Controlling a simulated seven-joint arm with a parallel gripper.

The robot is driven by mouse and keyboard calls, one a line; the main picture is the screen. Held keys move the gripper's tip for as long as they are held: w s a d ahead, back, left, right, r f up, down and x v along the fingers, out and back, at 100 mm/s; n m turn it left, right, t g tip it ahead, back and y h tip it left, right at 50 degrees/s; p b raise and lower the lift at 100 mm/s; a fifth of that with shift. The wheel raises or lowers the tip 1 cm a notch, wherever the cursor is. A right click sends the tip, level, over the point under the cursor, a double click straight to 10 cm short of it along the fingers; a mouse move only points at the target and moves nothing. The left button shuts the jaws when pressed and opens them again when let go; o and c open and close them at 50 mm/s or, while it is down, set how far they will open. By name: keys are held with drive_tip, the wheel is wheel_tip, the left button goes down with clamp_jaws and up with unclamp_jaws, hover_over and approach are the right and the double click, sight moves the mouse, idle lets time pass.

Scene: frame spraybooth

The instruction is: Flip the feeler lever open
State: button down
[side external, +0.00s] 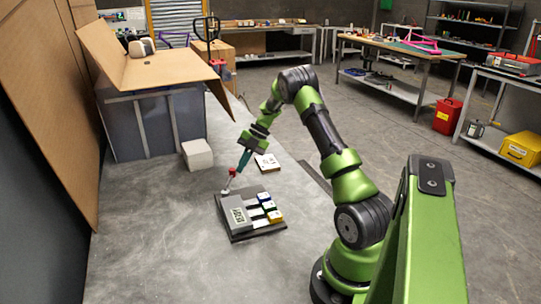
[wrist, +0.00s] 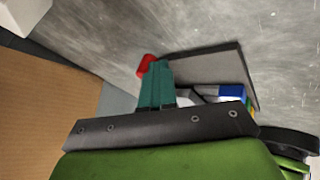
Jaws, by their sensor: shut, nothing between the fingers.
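A small lever with a red end (side external: 232,172), which I take to be the feeler lever, stands at the back-left edge of a dark plate with a grey housing (side external: 238,216). A pale round part shows at its foot. My gripper (side external: 241,168) points down with its teal fingers together, just right of the red end. In the wrist view the red end (wrist: 147,65) shows left of the fingertips (wrist: 158,66), very close or touching; I cannot tell which. The fingers hold nothing. The lower lever is hidden in the wrist view.
Blue, green and yellow blocks (side external: 269,206) sit on the right side of the plate. A small white card or box (side external: 267,162) lies behind it, and a white block (side external: 198,154) stands behind left. A large open cardboard-topped bin (side external: 155,120) is farther back. Floor left of the plate is clear.

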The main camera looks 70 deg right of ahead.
drive_tip(key=shift+w, duration=0.15)
drive_tip(key=s+d, duration=0.1)
drive_tip(key=s, duration=0.1)
drive_tip(key=s+d+r, duration=0.1)
drive_tip(key=s, duration=0.1)
drive_tip(key=shift+d, duration=0.4)
drive_tip(key=v, duration=0.8)
drive_tip(key=shift+d+r, duration=0.2)
drive_tip(key=shift+r, duration=0.1)
drive_tip(key=shift+w, duration=0.15)
